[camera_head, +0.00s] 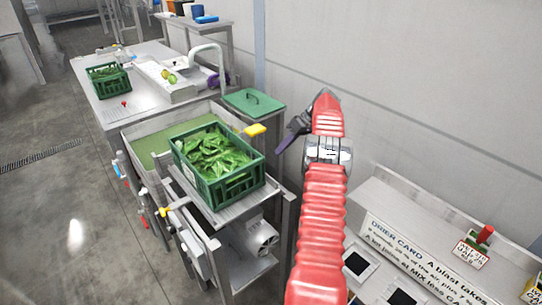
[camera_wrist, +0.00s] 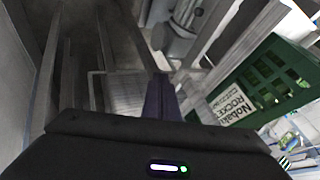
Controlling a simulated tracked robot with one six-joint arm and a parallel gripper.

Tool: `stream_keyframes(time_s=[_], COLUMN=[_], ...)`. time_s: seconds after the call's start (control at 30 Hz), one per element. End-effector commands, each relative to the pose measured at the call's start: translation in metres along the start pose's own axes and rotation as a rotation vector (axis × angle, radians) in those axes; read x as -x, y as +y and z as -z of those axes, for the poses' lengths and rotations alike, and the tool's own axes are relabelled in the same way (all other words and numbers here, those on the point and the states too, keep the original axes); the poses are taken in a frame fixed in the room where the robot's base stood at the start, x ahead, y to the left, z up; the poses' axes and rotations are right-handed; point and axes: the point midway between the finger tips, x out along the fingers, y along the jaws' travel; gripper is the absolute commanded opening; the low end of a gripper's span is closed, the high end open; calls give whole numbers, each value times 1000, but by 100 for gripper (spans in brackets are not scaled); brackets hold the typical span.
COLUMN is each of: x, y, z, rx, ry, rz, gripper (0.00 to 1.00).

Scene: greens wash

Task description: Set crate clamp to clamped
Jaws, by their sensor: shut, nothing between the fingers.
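A green crate (camera_head: 222,185) full of leafy greens sits on a metal stand beside the wash tank. A yellow handle (camera_head: 254,130) shows at the crate's back right corner, and a smaller yellow part (camera_head: 165,211) is low at the stand's front left. I cannot tell which of these is the crate clamp, or how it is set. My gripper (camera_head: 280,149) is shut and empty, right of the crate and apart from it. In the wrist view its dark purple fingers (camera_wrist: 160,82) are together, left of the crate (camera_wrist: 268,80) with its white label.
The wash tank (camera_head: 150,143) lies behind the crate. A green lid (camera_head: 252,101) rests on a side table. A bench with a drier card (camera_head: 410,245) stands at right, by the wall.

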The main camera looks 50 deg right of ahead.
Motion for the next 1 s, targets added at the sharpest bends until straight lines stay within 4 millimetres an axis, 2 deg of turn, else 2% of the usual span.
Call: stream_keyframes(time_s=[0.07,0.53,1.0], x=[-13,-27,-30], y=[0,-29,-35], z=[-1,0,-1], rx=[-2,-2,-2], ry=[-1,0,0], rz=[2,1,0], gripper=[0,0,0])
